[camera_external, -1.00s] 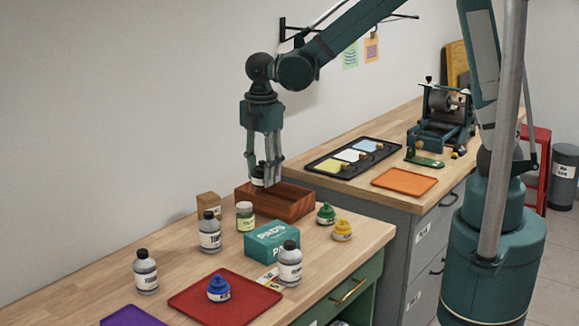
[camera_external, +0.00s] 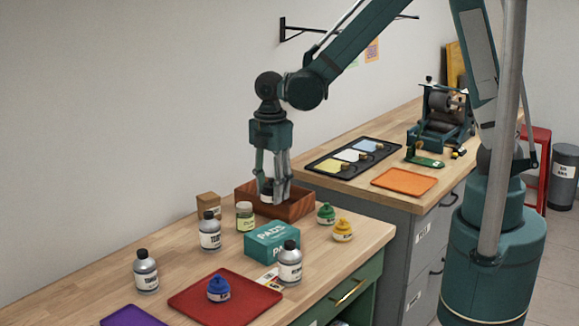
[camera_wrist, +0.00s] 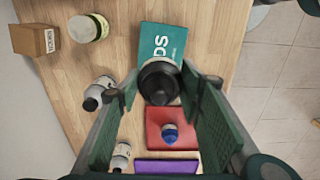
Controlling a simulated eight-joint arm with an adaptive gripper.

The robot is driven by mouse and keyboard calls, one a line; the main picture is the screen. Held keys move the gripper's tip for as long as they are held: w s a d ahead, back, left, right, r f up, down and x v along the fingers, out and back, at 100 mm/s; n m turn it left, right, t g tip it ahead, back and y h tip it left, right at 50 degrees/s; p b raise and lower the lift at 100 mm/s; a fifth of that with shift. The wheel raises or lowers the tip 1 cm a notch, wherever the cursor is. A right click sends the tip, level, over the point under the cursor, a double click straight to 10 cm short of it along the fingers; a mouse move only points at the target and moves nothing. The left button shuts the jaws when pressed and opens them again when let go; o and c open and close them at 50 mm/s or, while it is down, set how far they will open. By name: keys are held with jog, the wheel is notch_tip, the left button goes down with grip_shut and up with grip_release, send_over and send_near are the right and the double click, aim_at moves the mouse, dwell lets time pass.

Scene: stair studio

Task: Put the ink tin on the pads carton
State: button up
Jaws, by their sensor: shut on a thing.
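My gripper (camera_external: 272,202) is shut on a small container with a black cap and pale body (camera_wrist: 159,82). In the external view the held container (camera_external: 267,193) hangs upright between my fingers, in front of the wooden box. I cannot read its label, so I cannot tell for sure that it is the ink tin. The teal pads carton (camera_external: 272,242) stands on the bench, below my gripper in the picture. In the wrist view the held container covers part of the carton (camera_wrist: 163,40). The carton's visible top is bare.
The wooden box (camera_external: 298,206) stands behind the carton. A green-labelled jar (camera_external: 245,216) and bottles (camera_external: 210,231) are left of it. Another bottle (camera_external: 290,263) stands close in front. Green (camera_external: 326,214) and yellow (camera_external: 343,230) pots stand right. A blue pot (camera_external: 218,289) sits on the red tray (camera_external: 250,300).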

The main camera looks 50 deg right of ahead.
dwell(0.3)
send_over(272, 231)
jog(key=shift+s+f, duration=0.1)
jog(key=shift+f, duration=2.8)
jog(key=shift+a, duration=0.1)
jog(key=shift+f, duration=2.1)
jog(key=shift+f, duration=0.15)
jog(key=o, duration=1.1)
jog(key=shift+r, duration=6.15)
